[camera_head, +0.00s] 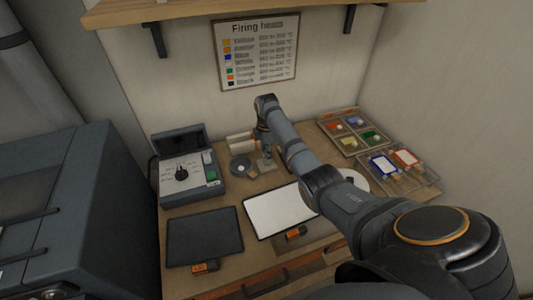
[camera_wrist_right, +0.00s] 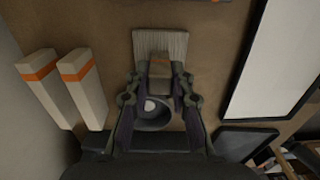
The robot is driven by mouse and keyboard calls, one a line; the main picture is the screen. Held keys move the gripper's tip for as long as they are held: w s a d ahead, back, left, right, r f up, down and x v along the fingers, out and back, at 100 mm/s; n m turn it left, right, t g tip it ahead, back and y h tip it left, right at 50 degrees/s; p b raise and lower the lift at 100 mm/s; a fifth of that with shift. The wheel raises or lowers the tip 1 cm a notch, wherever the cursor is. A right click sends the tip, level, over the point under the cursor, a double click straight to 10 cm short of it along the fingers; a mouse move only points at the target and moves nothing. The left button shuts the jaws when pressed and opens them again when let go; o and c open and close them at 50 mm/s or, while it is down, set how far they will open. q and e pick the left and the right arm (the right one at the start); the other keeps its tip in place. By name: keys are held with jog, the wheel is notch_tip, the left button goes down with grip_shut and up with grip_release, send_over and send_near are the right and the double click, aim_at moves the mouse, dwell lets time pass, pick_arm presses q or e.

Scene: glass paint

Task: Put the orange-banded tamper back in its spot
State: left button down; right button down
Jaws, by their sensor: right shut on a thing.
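My right gripper (camera_head: 265,152) points down at the back of the table, beside the back wall. In the right wrist view its fingers (camera_wrist_right: 160,88) are shut on a tan block (camera_wrist_right: 160,68) with a wide, pale, ridged end piece (camera_wrist_right: 160,43). No orange band shows on this held piece, so I cannot tell whether it is the tamper. Two long pale blocks with orange bands (camera_wrist_right: 39,66) (camera_wrist_right: 76,66) lie side by side at the left of the wrist view, apart from the fingers. My left gripper is not in view.
A grey dish (camera_wrist_right: 152,114) with a white ball lies beyond the fingers. A grey control box (camera_head: 185,172) stands left. A dark panel (camera_head: 204,236) and a white panel (camera_head: 278,210) lie in front. Colour trays (camera_head: 352,130) (camera_head: 425,178) sit right. A shelf (camera_head: 200,10) hangs above.

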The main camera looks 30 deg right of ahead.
jog(key=shift+f, duration=0.1)
jog(key=c, duration=1.1)
grip_release()
notch_tip(320, 180, up, 12)
jog(key=shift+r, duration=0.1)
